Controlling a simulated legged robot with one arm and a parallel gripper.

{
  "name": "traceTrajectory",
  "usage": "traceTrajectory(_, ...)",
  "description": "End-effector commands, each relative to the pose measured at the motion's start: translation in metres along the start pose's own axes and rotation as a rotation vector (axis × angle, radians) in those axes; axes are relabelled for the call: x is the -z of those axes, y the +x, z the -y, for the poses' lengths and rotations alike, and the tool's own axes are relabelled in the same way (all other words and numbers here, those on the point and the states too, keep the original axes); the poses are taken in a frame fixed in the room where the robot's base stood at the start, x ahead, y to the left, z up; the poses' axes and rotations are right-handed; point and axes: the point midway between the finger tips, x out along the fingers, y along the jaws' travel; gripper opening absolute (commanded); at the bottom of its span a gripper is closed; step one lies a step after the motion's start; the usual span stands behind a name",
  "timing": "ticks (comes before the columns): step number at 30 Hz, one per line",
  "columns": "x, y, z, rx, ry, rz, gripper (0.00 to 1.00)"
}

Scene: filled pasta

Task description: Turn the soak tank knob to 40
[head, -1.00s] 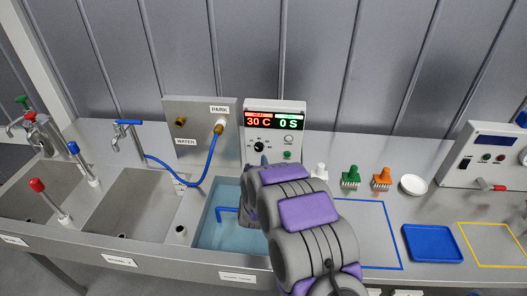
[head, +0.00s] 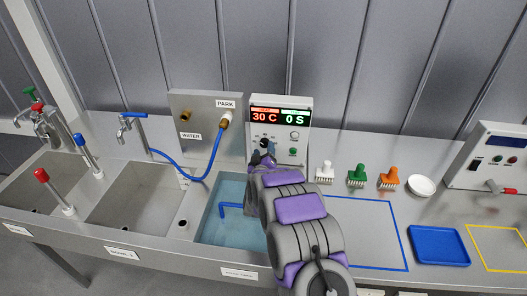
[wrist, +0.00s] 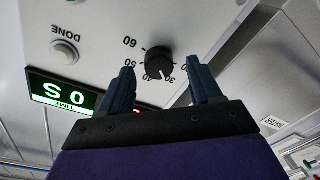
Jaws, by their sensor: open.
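The soak tank knob (wrist: 158,60) is round and black on a pale panel in the wrist view, which appears upside down. Labels 30, 40, 50 and 60 ring it, and its white mark points near 30. My gripper (wrist: 162,74) is open, with one dark finger on each side of the knob in the picture; contact cannot be told. In the head view my gripper (head: 263,160) is at the control box (head: 299,150), just below the knob. The box's display (head: 280,116) reads 30 C and 0 S.
The water-filled soak tank (head: 210,228) lies below the box. A blue hose (head: 190,178) hangs from the PARK panel at left. White, green (head: 356,176) and orange brushes and a white bowl (head: 421,186) stand right. A DONE button (wrist: 65,52) is beside the knob.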

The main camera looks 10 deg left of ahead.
Motion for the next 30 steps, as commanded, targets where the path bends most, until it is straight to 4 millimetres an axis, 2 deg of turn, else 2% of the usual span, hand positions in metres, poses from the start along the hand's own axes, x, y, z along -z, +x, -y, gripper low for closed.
traceTrajectory(6,-0.002,0.015,0.001,0.002,-0.002,0.002,0.64)
traceTrajectory(14,0.000,0.016,0.001,0.002,-0.003,0.002,0.64)
traceTrajectory(30,0.000,0.015,0.002,0.004,-0.003,0.002,0.12)
